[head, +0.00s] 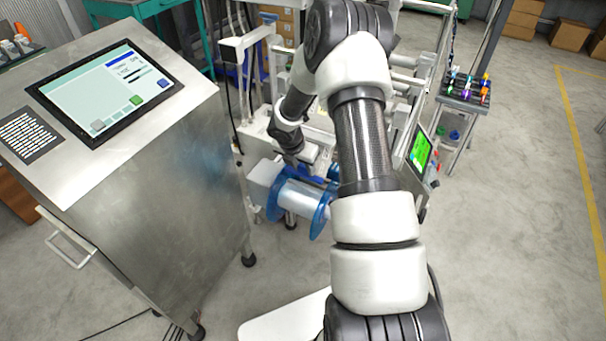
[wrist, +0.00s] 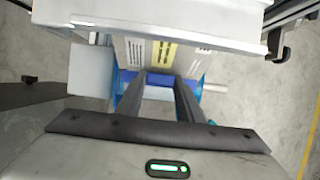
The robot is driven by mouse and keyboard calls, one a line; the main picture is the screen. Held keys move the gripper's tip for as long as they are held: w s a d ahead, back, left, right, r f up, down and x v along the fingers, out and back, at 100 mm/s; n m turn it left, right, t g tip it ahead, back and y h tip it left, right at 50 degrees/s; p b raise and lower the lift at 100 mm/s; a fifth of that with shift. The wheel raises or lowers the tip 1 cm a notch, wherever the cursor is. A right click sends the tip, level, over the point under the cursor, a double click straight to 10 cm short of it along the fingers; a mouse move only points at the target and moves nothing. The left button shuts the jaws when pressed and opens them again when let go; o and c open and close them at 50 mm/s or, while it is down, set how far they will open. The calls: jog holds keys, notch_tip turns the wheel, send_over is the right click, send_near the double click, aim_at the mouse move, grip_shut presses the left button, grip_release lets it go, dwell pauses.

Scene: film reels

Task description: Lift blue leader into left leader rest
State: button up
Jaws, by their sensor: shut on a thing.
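A film reel (head: 300,199) with blue flanges and a pale film roll sits on a shaft left of my arm in the head view. The blue leader (wrist: 160,79) shows as a blue band between my fingertips in the wrist view. A blue piece also shows by my gripper (head: 297,160) in the head view, just above the reel. In the wrist view my gripper (wrist: 160,84) has its two dark fingers apart, holding the blue leader across its width. I cannot make out the left leader rest for sure; my arm hides part of the machine.
A steel console (head: 150,190) with a screen stands close on the left. The machine frame and a green-lit panel (head: 420,152) are on the right. A pale machine cover (wrist: 160,22) lies across the top of the wrist view. Open floor is at the far right.

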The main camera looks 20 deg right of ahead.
jog(key=shift+r, duration=0.85)
jog(key=a+p+v, duration=0.1)
jog(key=p+v, duration=0.6)
jog(key=v, duration=0.5)
jog(key=shift+s+f, duration=0.3)
jog(key=shift+s, duration=0.05)
dwell(0.9)
jog(key=shift+r+p, duration=0.1)
jog(key=shift+p, duration=0.2)
jog(key=p+v, duration=0.7)
jog(key=v, duration=0.4)
jog(key=shift+s+a, duration=0.45)
jog(key=shift+a, duration=0.1)
dwell(1.2)
jog(key=shift+r, duration=0.15)
jog(key=p+v, duration=0.6)
jog(key=v, duration=0.2)
jog(key=shift+s+a, duration=0.3)
jog(key=shift+a, duration=0.05)
dwell(1.0)
